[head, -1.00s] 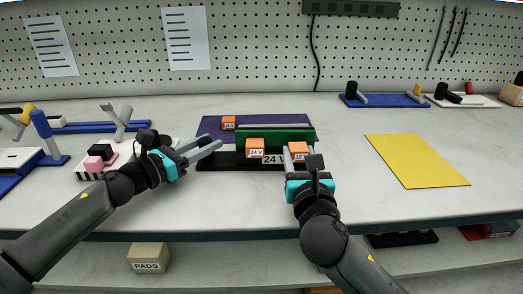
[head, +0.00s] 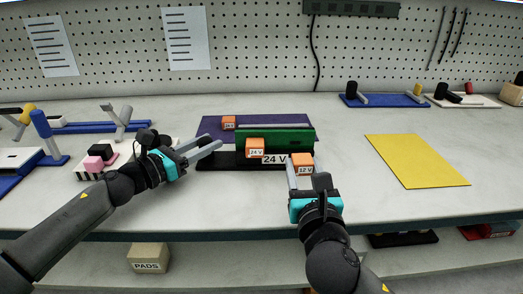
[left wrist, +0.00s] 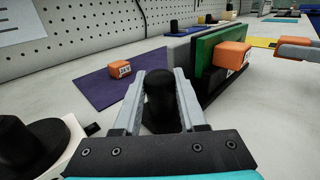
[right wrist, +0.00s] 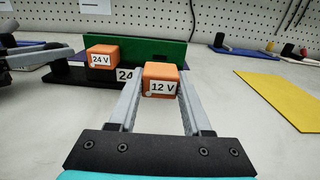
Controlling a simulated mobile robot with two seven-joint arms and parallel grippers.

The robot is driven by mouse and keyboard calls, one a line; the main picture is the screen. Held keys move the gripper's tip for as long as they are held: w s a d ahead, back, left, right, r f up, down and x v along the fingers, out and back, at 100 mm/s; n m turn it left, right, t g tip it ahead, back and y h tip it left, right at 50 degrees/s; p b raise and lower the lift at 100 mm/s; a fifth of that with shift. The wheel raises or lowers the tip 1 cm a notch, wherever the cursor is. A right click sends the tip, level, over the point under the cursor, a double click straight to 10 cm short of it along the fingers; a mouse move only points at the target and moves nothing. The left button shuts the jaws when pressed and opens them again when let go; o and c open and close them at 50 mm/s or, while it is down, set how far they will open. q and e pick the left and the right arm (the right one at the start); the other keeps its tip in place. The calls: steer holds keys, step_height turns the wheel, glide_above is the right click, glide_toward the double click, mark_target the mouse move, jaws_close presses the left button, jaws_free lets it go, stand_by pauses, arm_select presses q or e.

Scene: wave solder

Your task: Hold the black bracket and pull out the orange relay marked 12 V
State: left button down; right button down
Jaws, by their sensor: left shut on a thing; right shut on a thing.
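The black bracket (head: 230,163) stands on the bench with a green board (head: 275,138) upright in it and a 24 V label on its front. My left gripper (head: 214,143) is shut on a black post (left wrist: 160,95) at the bracket's left end. My right gripper (head: 303,168) is shut on the orange relay marked 12 V (right wrist: 160,80). The relay is in front of the board's right end and looks apart from it. Another orange relay, marked 24 V (head: 255,148), sits on the board; it also shows in the right wrist view (right wrist: 102,56).
A third orange relay (head: 228,122) sits on the purple mat (head: 213,127) behind the bracket. A yellow sheet (head: 418,160) lies flat at right. Pink and black blocks on a striped base (head: 88,174) stand left of my left gripper. The bench front is clear.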

arm_select(q)
steer(key=shift+a+f, duration=0.15)
steer(key=shift+f, duration=0.15)
arm_select(e)
steer(key=shift+r, duration=0.15)
steer(key=shift+r, duration=4.4)
arm_select(q)
steer(key=c, duration=0.8)
jaws_free()
arm_select(e)
steer(key=shift+w, duration=0.1)
arm_select(q)
steer(key=o, duration=0.4)
steer(key=shift+r, duration=0.2)
steer(key=v, duration=1.2)
